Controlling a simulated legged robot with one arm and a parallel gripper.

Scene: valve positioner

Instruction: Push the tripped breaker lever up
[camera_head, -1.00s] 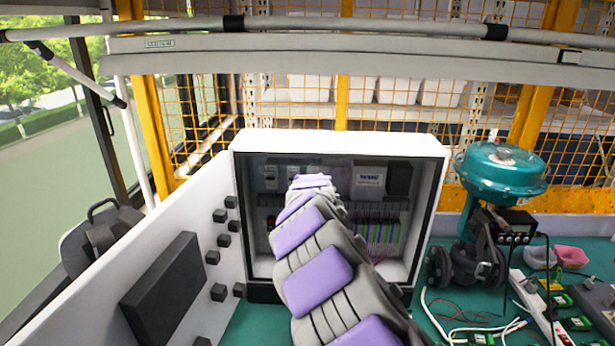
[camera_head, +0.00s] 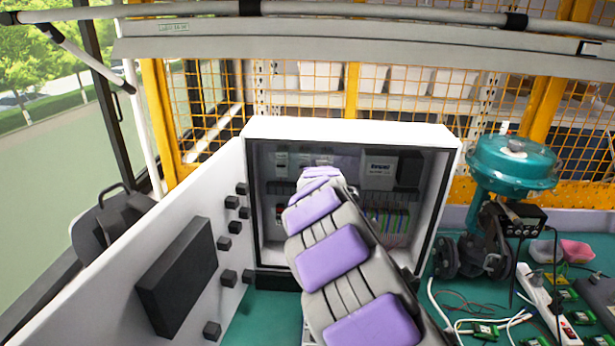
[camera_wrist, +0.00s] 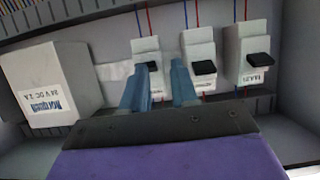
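The wrist view shows three white breakers in a row: a left one (camera_wrist: 147,52), a middle one (camera_wrist: 199,50) and a right one (camera_wrist: 247,45). Black levers show on the middle breaker (camera_wrist: 204,68) and right breaker (camera_wrist: 259,58). The left breaker's lever is partly hidden by my gripper. I cannot tell surely which lever is tripped. My gripper (camera_wrist: 160,66) is open, its two blue fingers apart in front of the left and middle breakers. Contact is unclear. In the head view, my purple and grey arm reaches into the cabinet (camera_head: 350,131) and hides the gripper.
A white power supply (camera_wrist: 48,85) sits left of the breakers in the wrist view. Coloured wires (camera_head: 394,225) run low in the cabinet. The open cabinet door (camera_head: 190,225) stands left. A teal valve actuator (camera_head: 513,165) and a power strip (camera_head: 548,305) are on the right.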

